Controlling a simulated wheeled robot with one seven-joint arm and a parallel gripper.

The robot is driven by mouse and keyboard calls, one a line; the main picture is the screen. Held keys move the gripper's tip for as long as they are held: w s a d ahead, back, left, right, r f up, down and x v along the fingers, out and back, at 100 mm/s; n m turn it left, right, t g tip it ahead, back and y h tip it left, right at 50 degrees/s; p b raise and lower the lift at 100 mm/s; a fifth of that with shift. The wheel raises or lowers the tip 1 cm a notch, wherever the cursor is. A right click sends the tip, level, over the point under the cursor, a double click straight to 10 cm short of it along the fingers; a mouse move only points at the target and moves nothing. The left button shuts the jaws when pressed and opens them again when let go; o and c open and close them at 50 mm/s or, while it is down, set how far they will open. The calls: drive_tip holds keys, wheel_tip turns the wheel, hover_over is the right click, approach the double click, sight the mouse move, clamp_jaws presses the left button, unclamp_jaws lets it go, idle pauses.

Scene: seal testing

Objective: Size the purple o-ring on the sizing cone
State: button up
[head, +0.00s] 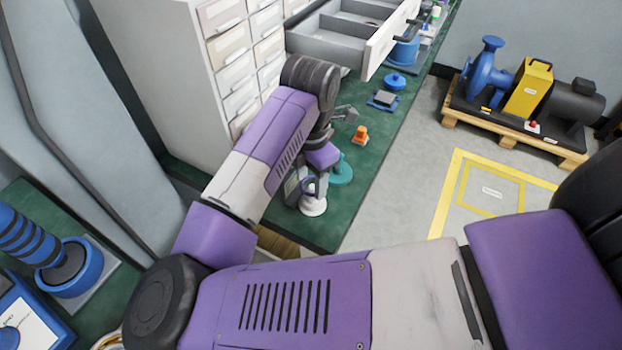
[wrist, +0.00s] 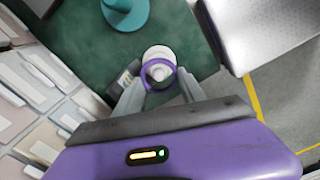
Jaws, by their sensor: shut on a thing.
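The purple o-ring (wrist: 152,84) is between the fingertips of my gripper (wrist: 160,82), which is shut on it. In the wrist view the ring encircles the top of a white stepped cone (wrist: 157,53), seemingly the sizing cone. I cannot tell whether the ring touches the cone or hovers over it. In the head view the white cone (head: 313,207) stands upright near the front edge of the green bench, with the purple ring (head: 311,181) at its upper part. My gripper is just above it, partly hidden by my wrist.
A teal stand (head: 341,172) is close behind the cone. An orange object (head: 360,134) and a blue-and-grey item (head: 383,100) are farther back on the green bench (head: 345,215). An open drawer (head: 335,45) juts out from the cabinet above the bench.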

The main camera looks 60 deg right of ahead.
drive_tip(key=shift+s+f+b, duration=0.1)
drive_tip(key=shift+f+b, duration=0.35)
drive_tip(key=shift+f, duration=0.05)
